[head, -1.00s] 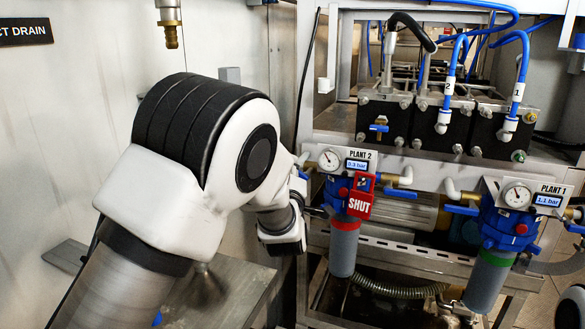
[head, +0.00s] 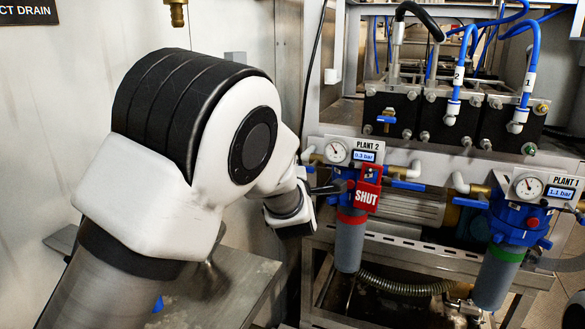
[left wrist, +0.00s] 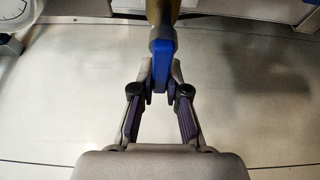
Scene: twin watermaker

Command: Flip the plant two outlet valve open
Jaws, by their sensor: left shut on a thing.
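The plant two unit has a gauge and "PLANT 2" sign (head: 367,148) reading 0.3 bar, above a blue filter head and grey bowl (head: 349,242). A red "SHUT" tag (head: 368,194) hangs on its front. A blue-handled valve (head: 308,171) is on its left side; another blue handle (head: 408,185) is on its right. In the left wrist view, my left gripper (left wrist: 160,88) is shut on a blue valve handle (left wrist: 162,62) below a brass fitting. In the head view my arm largely hides this gripper. My right gripper is out of view.
The plant one unit (head: 515,218), reading 1.1 bar, stands to the right. A metal wall and low metal bench (head: 240,280) lie left. A brass tap (head: 178,13) hangs at top left. Black blocks with blue hoses (head: 470,88) stand behind.

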